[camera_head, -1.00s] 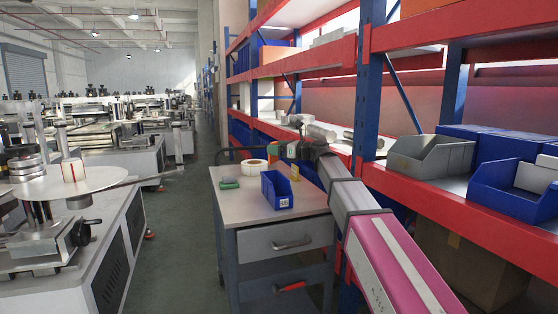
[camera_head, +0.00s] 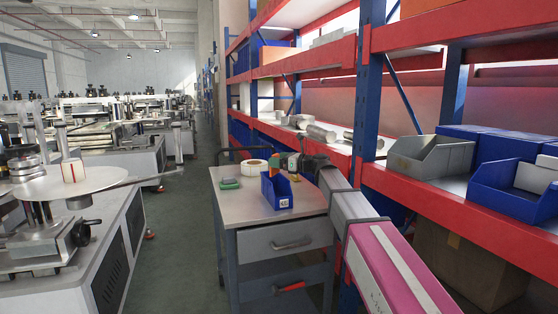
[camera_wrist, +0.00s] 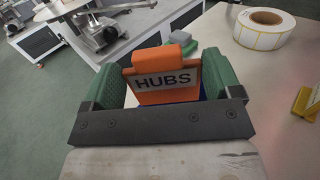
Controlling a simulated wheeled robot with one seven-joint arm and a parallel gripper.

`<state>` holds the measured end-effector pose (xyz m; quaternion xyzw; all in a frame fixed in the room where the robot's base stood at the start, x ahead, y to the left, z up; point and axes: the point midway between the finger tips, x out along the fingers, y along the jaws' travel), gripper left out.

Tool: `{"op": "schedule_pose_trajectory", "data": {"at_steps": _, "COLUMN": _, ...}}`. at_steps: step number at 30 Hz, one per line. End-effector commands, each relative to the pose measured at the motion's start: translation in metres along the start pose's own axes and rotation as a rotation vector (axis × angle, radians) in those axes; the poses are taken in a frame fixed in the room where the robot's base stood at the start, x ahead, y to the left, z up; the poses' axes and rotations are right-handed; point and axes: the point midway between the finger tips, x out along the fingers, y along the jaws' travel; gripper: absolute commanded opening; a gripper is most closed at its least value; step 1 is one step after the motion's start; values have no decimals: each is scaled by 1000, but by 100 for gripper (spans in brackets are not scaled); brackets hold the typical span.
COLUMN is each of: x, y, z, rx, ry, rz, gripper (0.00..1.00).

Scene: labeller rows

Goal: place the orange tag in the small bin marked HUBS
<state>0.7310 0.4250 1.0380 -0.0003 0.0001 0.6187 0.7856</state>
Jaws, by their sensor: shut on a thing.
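My gripper (camera_head: 279,163) is over the blue bin (camera_head: 272,193) on the workbench, its tip in front of the bin's upper part. In the wrist view my gripper (camera_wrist: 165,85) has its two green fingers shut on the orange tag (camera_wrist: 140,96). The tag's face carries a plate reading HUBS. A little of the blue bin (camera_wrist: 208,92) shows beside the tag. The small white label on the bin's front is too small to read in the head view. I cannot tell whether the tag's lower end is inside the bin or above it.
A label roll (camera_head: 254,167) and a green block (camera_head: 230,184) stand on the workbench (camera_head: 235,207) left of the bin. A yellow item (camera_wrist: 307,103) is at its right. Red-and-blue shelving with a grey bin (camera_head: 432,156) rises at the right; machines stand across the aisle.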

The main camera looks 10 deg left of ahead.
Motion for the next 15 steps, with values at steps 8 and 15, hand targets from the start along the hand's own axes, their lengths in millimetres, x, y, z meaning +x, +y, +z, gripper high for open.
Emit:
{"op": "schedule_pose_trajectory", "data": {"at_steps": 8, "x": 0, "y": 0, "z": -7, "rx": 1, "ry": 0, "rz": 0, "gripper": 61}}
{"op": "schedule_pose_trajectory", "data": {"at_steps": 15, "x": 0, "y": 0, "z": -6, "rx": 0, "ry": 0, "rz": 0, "gripper": 100}}
